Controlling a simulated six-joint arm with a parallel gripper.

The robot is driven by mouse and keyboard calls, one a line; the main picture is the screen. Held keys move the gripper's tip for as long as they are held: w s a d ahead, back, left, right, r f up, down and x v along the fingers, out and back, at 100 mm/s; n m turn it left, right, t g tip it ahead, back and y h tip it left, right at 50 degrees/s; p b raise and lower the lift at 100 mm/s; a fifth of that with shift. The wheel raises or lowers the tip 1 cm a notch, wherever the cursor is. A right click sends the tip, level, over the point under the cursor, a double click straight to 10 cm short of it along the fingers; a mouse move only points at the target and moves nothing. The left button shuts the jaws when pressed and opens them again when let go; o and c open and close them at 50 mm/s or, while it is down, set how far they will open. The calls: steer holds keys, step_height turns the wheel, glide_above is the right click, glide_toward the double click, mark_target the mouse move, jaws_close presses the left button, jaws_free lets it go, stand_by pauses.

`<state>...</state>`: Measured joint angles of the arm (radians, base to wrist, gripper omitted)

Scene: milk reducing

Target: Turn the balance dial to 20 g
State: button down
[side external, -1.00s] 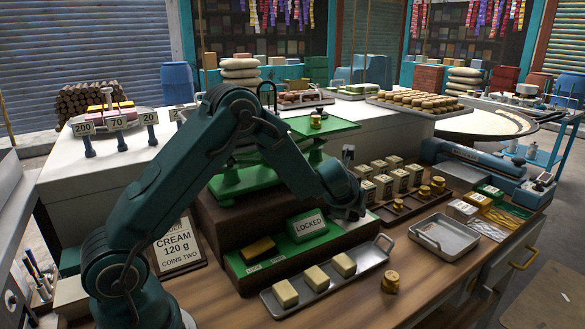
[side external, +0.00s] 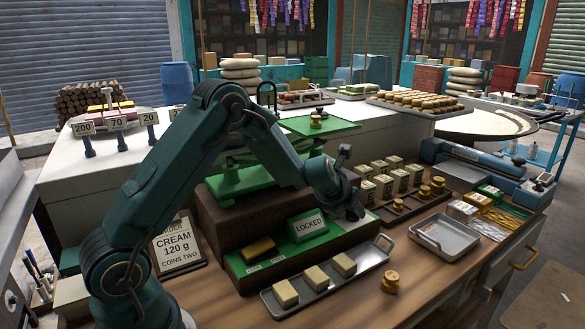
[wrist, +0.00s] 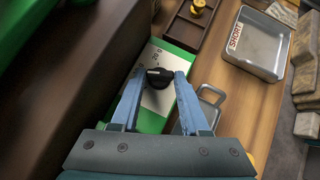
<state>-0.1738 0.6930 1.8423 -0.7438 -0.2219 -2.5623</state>
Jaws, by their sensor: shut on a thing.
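The balance dial is a black knob (wrist: 159,74) on a white plate (wrist: 154,99) set in a green panel, in the wrist view. The plate carries a "20 g" mark (wrist: 156,54) just beyond the knob. My gripper (wrist: 158,82) has its two blue fingers on either side of the knob, shut on it. In the side view my gripper (side external: 353,211) is low at the right end of the balance's green base and hides the dial.
A metal tray (side external: 330,293) with three pale blocks lies in front of the base. An empty steel tray (side external: 444,237) is farther right. A wooden rack with pale blocks and weights sits behind my gripper.

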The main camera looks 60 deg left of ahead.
steer(key=shift+a+r, duration=0.1)
steer(key=shift+c, duration=2)
jaws_free()
steer(key=shift+v, duration=2.5)
